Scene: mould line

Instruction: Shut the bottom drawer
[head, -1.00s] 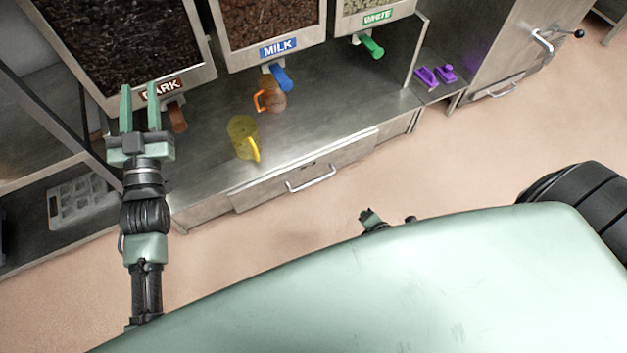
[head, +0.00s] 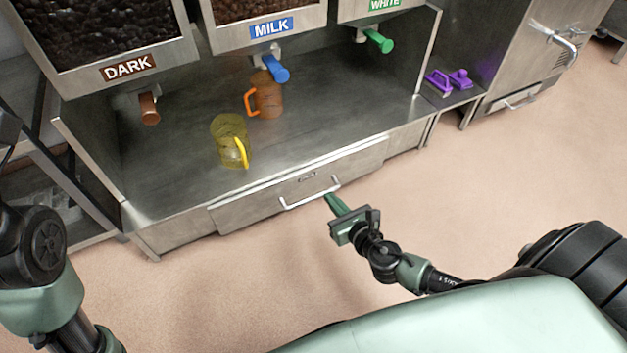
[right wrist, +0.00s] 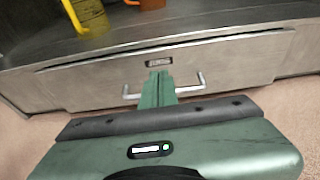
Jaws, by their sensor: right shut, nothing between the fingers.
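The drawer (head: 265,201) is a wide steel front low under the dispenser counter, with a bar handle (head: 296,205) and a small label plate. A pale strip runs along its top edge, and it seems to stand slightly proud of the frame; I cannot tell how far. The drawer front also fills the right wrist view (right wrist: 85,84). My right gripper (head: 333,199) is shut and empty, its fingertips at the right part of the handle in the head view. In the right wrist view the fingertips (right wrist: 158,78) cover the handle's middle; contact is unclear. My left gripper is out of view.
A yellow mug (head: 228,140) and an orange mug (head: 267,95) stand on the counter (head: 320,125) above the drawer. Dispensers marked DARK (head: 130,67), MILK (head: 271,28) and WHITE hang over it. Purple objects (head: 450,80) lie at right. The floor in front is clear.

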